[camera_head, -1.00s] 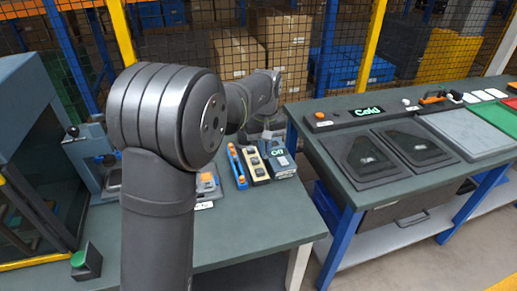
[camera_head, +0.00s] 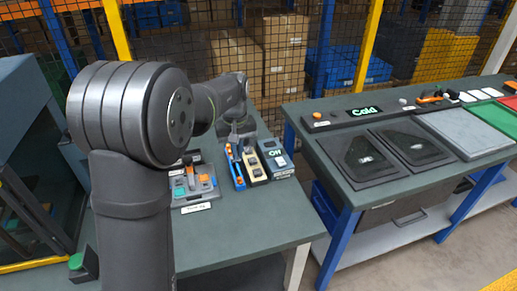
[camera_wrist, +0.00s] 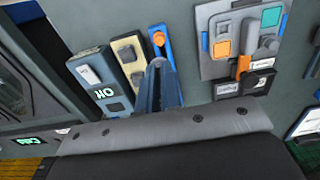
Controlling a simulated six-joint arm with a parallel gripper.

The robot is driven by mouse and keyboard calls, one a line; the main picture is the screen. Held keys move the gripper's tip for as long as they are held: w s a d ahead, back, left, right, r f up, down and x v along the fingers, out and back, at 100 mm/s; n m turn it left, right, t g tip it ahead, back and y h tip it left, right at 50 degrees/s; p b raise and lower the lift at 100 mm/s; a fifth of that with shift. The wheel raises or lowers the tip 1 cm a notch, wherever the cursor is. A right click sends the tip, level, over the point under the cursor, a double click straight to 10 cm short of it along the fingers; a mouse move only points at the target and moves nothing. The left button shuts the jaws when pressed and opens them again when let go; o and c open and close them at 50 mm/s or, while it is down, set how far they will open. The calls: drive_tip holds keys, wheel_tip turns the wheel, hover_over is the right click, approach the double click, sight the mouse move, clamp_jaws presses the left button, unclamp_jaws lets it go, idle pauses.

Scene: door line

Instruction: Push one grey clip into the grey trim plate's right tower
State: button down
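My gripper (camera_wrist: 160,85) points down over the left table in the wrist view. Its blue-grey fingers look close together at the tips, with nothing visible held; I cannot tell whether they are fully shut. A cream strip (camera_wrist: 129,58) with dark blocks and a blue strip (camera_wrist: 160,40) with an orange end lie just beyond the fingers. A grey fixture (camera_wrist: 240,40) with orange, teal and grey parts is to their right; in the head view it is near my arm (camera_head: 192,186). I cannot make out a grey clip or the trim plate's right tower for certain.
The right table holds two dark panels (camera_head: 357,157), a light grey panel (camera_head: 465,130) and a display reading Cold (camera_head: 366,112). A green button box (camera_head: 82,265) is at the front left. The left table's front right is clear.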

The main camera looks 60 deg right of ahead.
drive_tip(key=w+a+f, duration=0.1)
drive_tip(key=w+a, duration=0.6)
drive_tip(key=w, duration=0.2)
drive_tip(key=shift+s+f, duration=0.2)
drive_tip(key=shift+f, duration=2.65)
drive_tip(key=shift+a+f, duration=0.1)
drive_tip(key=shift+f, duration=1.1)
drive_tip(key=c, duration=1.4)
unclamp_jaws()
drive_tip(key=shift+r, duration=0.1)
wheel_tip(320, 180, up, 17)
drive_tip(key=shift+r, duration=0.15)
